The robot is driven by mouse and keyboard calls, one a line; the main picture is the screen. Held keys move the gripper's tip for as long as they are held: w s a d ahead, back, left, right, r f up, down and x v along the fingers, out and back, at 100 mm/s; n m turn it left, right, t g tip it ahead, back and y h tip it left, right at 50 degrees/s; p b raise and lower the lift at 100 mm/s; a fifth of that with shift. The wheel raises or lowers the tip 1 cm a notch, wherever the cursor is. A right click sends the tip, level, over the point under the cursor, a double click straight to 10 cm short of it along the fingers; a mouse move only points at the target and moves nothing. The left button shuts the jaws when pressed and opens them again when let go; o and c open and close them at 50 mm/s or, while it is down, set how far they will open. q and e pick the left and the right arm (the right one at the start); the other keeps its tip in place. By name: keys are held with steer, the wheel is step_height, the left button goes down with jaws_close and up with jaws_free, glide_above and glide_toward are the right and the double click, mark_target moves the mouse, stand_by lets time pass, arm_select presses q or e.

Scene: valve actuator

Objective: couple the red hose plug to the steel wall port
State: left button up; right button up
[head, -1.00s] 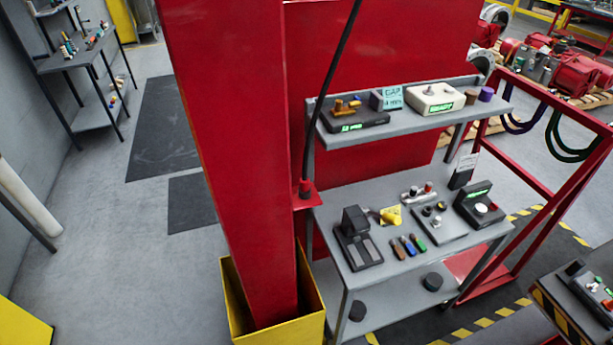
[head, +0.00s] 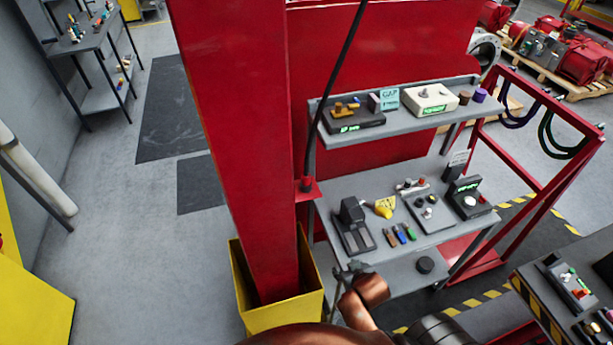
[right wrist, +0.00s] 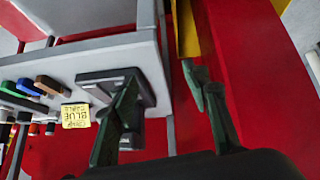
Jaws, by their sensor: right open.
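A dark hose (head: 336,85) hangs down in front of the red panel and ends at a small red plug (head: 306,184). The plug is seated at a red bracket on the side of the red post. I cannot make out the steel wall port in either view. My right gripper (head: 352,268) is at the bottom of the head view, below and to the right of the plug, apart from it. In the right wrist view its two fingers (right wrist: 162,80) are spread, with nothing held between them. My left gripper is not in view.
The red post (head: 235,150) stands in a yellow bin (head: 283,318). To its right is a grey bench (head: 335,190) with small devices and coloured tools, and a shelf (head: 455,110) above. A red frame (head: 535,185) stands farther right.

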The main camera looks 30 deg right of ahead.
steer(key=w+d+r+m+t+h, duration=0.15)
steer(key=w+r+t, duration=0.35)
steer(key=w+r, duration=0.5)
steer(key=t, duration=0.5)
glide_toward(307, 182)
steer(key=shift+h, duration=0.25)
steer(key=x, duration=0.4)
steer(key=shift+w+f, duration=0.1)
steer(key=shift+f, duration=0.2)
steer(key=p+x, duration=0.1)
steer(key=x, duration=0.6)
steer(key=shift+a+r+p, duration=0.1)
steer(key=shift+r+p, duration=0.1)
steer(key=shift+p, duration=0.2)
steer(key=shift+w+f, duration=0.1)
steer(key=shift+w, duration=0.1)
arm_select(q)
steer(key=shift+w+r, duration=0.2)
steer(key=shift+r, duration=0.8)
arm_select(e)
steer(key=shift+s, duration=0.1)
steer(key=shift+c, duration=0.5)
jaws_close()
